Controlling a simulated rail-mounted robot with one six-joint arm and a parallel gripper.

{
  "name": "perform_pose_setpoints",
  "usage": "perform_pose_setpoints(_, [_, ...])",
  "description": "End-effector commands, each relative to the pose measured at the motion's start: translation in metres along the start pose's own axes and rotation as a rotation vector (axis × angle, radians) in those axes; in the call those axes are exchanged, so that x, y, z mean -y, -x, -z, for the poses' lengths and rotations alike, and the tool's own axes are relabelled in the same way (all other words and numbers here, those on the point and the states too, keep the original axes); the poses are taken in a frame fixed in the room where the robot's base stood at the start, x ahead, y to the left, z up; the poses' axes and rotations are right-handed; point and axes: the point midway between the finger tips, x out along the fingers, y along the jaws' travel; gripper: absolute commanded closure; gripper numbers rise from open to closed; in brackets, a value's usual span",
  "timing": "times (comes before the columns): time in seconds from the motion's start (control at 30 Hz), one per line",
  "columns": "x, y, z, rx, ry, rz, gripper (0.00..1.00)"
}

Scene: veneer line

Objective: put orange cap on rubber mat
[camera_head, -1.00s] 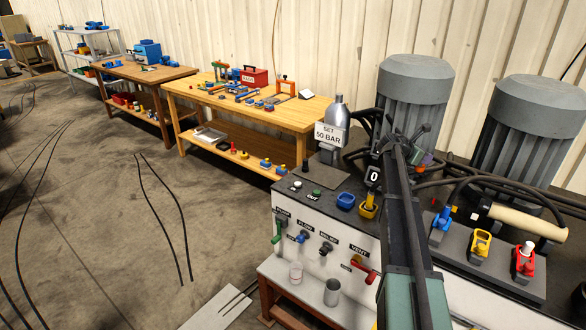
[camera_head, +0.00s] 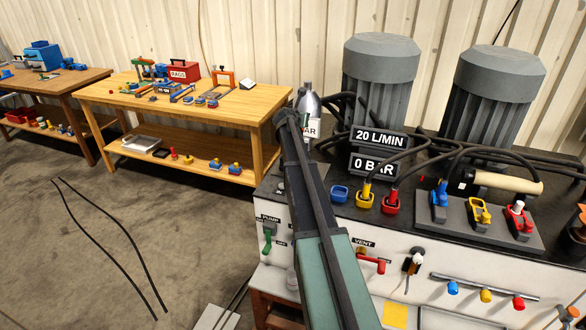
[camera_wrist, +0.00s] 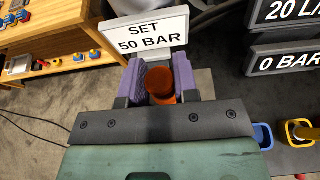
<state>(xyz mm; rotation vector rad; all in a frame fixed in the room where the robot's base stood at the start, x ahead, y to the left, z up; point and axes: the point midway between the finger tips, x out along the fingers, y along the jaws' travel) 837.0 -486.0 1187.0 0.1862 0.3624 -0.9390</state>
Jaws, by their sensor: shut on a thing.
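The orange cap (camera_wrist: 184,78) is between the purple pads of my gripper (camera_wrist: 162,82) in the wrist view. My gripper is shut on it, in front of the "SET 50 BAR" sign (camera_wrist: 143,36). The cap is hidden there behind my arm. I cannot make out the rubber mat for sure; my arm covers part of the bench top.
Two grey motors (camera_head: 380,80) stand at the back of the bench (camera_head: 440,222). A wooden table (camera_head: 120,95) with tools stands at left.

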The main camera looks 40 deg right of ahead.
Motion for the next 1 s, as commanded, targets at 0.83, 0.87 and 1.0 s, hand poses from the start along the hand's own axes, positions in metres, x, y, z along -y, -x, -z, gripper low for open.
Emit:
perform_pose_setpoints(0.83, [-0.001, -0.065, 0.158, 0.000, -0.001, 0.002, 0.95])
perform_pose_setpoints(0.87, [-0.001, -0.068, 0.164, 0.000, -0.001, 0.002, 0.95])
perform_pose_setpoints(1.0, [-0.001, -0.078, 0.189, 0.000, -0.001, 0.002, 0.95])
